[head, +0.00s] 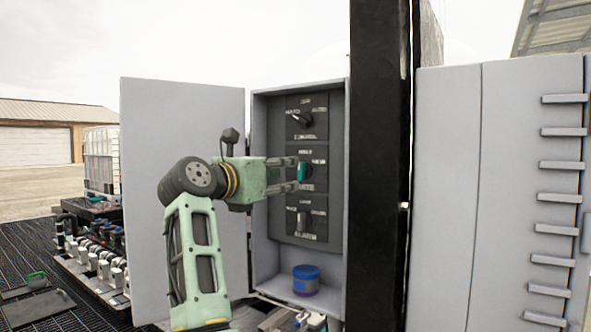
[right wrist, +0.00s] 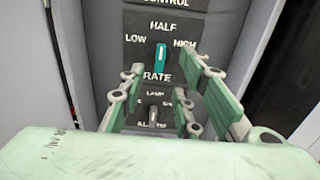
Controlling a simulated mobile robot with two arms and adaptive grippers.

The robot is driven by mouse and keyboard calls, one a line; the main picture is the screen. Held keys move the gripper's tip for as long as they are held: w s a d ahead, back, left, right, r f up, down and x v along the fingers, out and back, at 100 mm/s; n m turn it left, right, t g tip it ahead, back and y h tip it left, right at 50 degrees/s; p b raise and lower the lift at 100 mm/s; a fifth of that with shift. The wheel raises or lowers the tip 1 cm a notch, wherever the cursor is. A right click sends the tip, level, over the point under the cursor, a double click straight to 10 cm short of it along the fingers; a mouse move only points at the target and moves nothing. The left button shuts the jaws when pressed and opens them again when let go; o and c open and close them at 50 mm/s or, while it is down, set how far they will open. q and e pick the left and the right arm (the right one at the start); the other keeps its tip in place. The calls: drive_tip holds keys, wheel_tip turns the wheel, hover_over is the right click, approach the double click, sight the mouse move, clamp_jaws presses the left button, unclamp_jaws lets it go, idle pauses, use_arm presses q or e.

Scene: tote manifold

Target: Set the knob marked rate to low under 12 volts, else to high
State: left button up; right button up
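The rate knob is teal (head: 302,170) and is the middle of three knobs on the dark panel in the open grey cabinet. In the right wrist view the knob (right wrist: 161,58) stands upright toward HALF, with LOW to its left, HIGH to its right and RATE below. My right gripper (head: 296,173) is at the knob in the head view. Its fingers (right wrist: 162,75) are spread in the right wrist view, with the knob between their tips and gaps on both sides. No voltage reading is legible. My left gripper is not in view.
A dark knob (head: 301,119) sits above and a grey knob (head: 303,219) below, the latter marked LAMP and ALARM. The open cabinet door (head: 180,150) is left, a black post (head: 376,170) right.

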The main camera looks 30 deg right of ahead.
sight(299, 171)
drive_tip(key=p+x, duration=0.2)
drive_tip(key=x, duration=0.4)
drive_tip(key=shift+d, duration=0.15)
drive_tip(key=shift+w, duration=0.1)
drive_tip(key=shift+c, duration=0.2)
clamp_jaws()
